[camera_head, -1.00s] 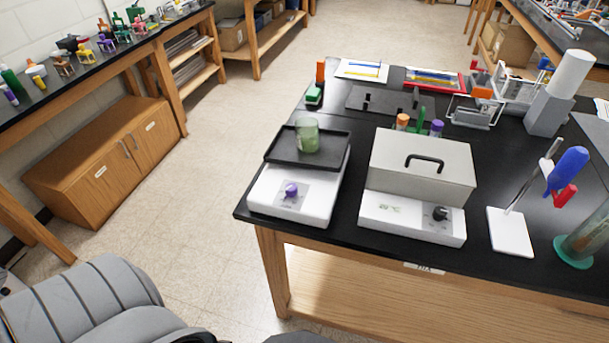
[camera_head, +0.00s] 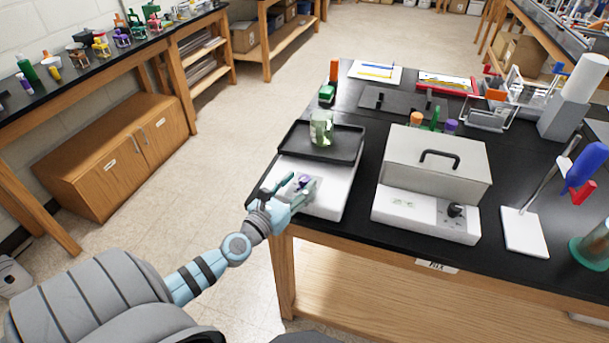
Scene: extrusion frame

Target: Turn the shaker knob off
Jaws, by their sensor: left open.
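The shaker (camera_head: 327,201) is a white box with a black tray (camera_head: 346,148) on top, at the left front of the black table. A green-tinted glass beaker (camera_head: 321,128) stands on the tray. My right gripper is not in view.
A grey-lidded box unit (camera_head: 437,164) with a black knob (camera_head: 455,210) stands right of the shaker. A white stand base (camera_head: 524,233) is further right. Orange- and purple-capped items stand behind the unit. Floor left of the table is clear.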

